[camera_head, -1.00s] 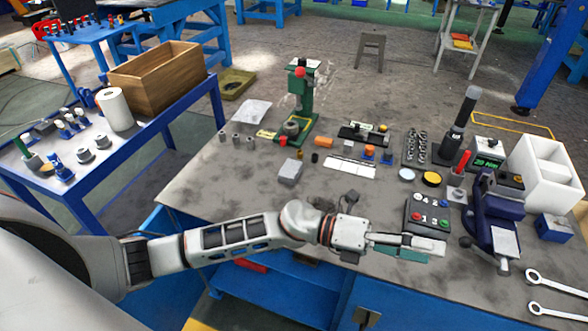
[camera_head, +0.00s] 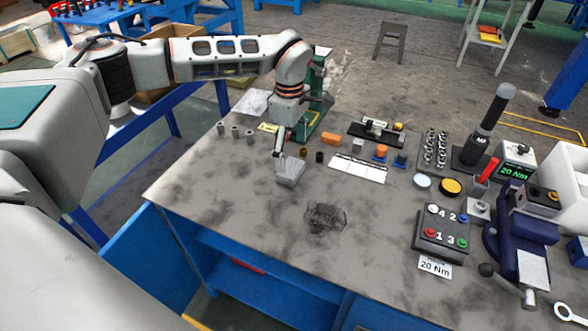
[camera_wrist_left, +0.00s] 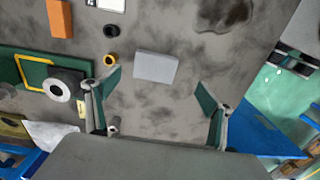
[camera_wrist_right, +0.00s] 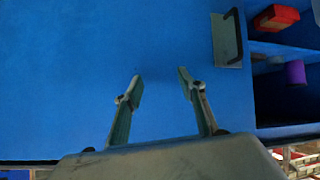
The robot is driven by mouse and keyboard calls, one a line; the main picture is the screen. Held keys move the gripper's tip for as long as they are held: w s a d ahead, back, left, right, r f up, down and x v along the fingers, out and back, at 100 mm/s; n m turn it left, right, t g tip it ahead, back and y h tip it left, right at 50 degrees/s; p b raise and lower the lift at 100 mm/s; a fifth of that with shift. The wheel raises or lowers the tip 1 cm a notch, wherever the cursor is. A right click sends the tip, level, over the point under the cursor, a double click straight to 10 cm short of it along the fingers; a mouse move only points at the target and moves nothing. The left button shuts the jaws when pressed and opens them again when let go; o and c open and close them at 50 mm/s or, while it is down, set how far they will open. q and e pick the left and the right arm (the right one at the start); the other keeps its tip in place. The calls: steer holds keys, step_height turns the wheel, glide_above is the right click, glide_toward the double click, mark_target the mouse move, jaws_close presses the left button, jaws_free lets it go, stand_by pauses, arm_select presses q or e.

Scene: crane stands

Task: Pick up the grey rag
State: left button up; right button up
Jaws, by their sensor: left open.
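The grey rag (camera_head: 291,173) looks like a flat, folded grey block lying on the bench top, left of the middle. It also shows in the left wrist view (camera_wrist_left: 155,67), lying beyond and between the fingertips. My left gripper (camera_head: 280,152) points down just above the rag, partly covering its far left end in the head view. In the left wrist view the left gripper (camera_wrist_left: 159,84) is open, with green-padded fingers wide apart and nothing held. My right gripper (camera_wrist_right: 160,80) is open and empty, facing a blue panel, and is not in the head view.
A green press (camera_head: 312,95) stands behind the rag. An orange block (camera_head: 303,139) and small dark cylinders lie close by. A dark stain (camera_head: 325,218) marks clear bench to the front right. The button box (camera_head: 441,233) and blue vise (camera_head: 508,245) stand right.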

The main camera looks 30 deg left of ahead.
mark_target(291, 168)
arm_select(q)
steer(key=shift+w+a+f, duration=0.1)
steer(key=shift+a+f, duration=0.1)
steer(key=shift+a, duration=0.15)
steer(key=f, duration=0.2)
steer(key=f+b, duration=0.1)
steer(key=f, duration=0.4)
steer(key=shift+w+f+b, duration=0.1)
steer(key=shift+w+b, duration=0.2)
steer(key=shift+b, duration=0.1)
steer(key=shift+c, duration=1.1)
steer(key=c, duration=1)
